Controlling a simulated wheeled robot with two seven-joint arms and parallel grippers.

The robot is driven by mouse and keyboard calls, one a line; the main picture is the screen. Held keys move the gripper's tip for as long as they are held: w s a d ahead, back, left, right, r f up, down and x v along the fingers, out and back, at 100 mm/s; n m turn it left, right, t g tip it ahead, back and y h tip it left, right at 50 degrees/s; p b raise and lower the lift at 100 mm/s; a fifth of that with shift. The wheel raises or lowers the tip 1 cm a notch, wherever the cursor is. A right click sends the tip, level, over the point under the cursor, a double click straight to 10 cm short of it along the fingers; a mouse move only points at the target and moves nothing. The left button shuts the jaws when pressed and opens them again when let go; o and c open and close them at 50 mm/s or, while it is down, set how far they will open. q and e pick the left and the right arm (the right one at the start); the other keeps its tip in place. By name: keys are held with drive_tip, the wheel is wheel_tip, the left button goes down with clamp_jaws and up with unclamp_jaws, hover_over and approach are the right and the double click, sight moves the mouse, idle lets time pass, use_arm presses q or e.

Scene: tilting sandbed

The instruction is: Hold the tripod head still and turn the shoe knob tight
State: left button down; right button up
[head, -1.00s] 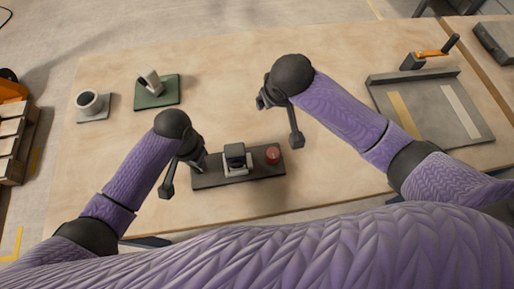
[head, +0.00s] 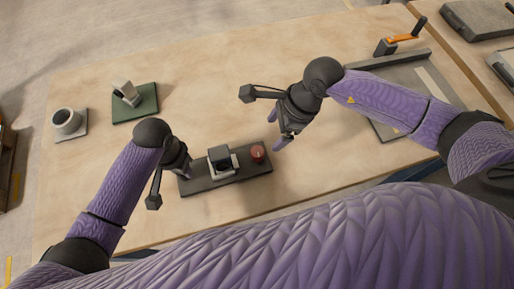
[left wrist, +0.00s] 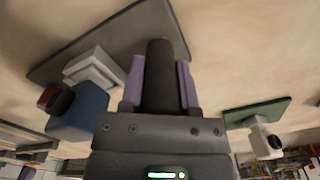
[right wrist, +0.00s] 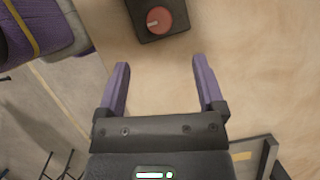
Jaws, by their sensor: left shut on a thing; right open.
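A dark base plate (head: 195,187) lies near the table's front edge. A pale block with a dark blue-black top (head: 221,160) stands at its middle. The round red knob (head: 257,153) sits at its right end and shows in the right wrist view (right wrist: 159,20) with a pale mark on it. My left gripper (head: 187,168) is at the plate's left end. In the left wrist view its purple fingers are shut on a dark upright handle (left wrist: 158,75). My right gripper (right wrist: 161,68) is open and empty, apart from the knob, which lies beyond its fingertips.
A green plate with a pale tilted piece (head: 137,108) and a grey cup on a small plate (head: 67,122) stand at the left. A grey tray (head: 385,125) lies at the right, partly behind my right arm. The table between is clear.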

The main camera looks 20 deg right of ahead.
sight(257, 151)
drive_tip(key=x, duration=1)
drive_tip(key=shift+a+f, duration=0.25)
drive_tip(key=shift+f, duration=0.05)
clamp_jaws()
